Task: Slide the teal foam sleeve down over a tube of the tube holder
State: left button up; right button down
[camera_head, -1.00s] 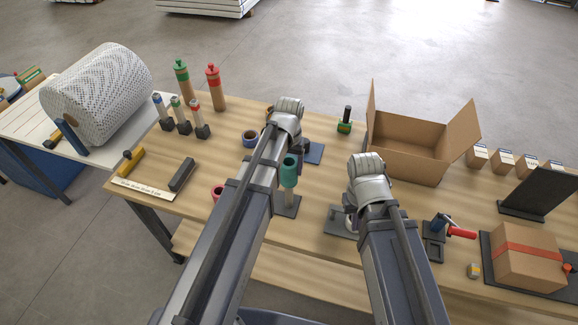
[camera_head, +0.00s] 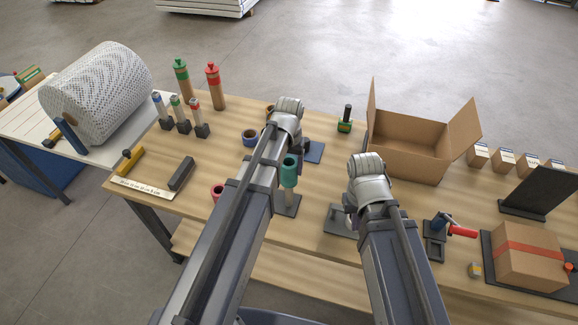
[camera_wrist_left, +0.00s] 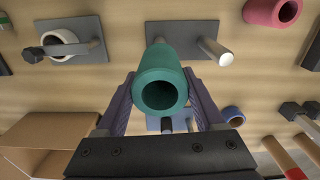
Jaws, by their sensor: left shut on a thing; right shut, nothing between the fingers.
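The teal foam sleeve (camera_head: 290,170) is held over the tube holder; in the left wrist view the sleeve (camera_wrist_left: 161,85) shows its dark open end. My left gripper (camera_wrist_left: 160,76) is shut on its sides. The tube holder's dark plate (camera_head: 287,206) bears a pale tube (camera_head: 289,195) directly below the sleeve. In the left wrist view a bare tube (camera_wrist_left: 217,51) stands on the plate to the right of the sleeve. The sleeve hides its own lower end, so I cannot tell whether it surrounds a tube. My right gripper (camera_head: 351,209) is shut and empty, mostly hidden by its wrist.
A grey plate with a white ring (camera_wrist_left: 62,46) stands close by under my right arm. A pink ring (camera_head: 217,191) and blue ring (camera_head: 250,138) lie left of my left arm. An open cardboard box (camera_head: 409,160) stands at the back right. The table's left front is mostly clear.

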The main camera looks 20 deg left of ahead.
pick_arm(q)
jog(key=shift+f+b, duration=5.7)
jog(key=shift+f, duration=0.05)
dwell(2.2)
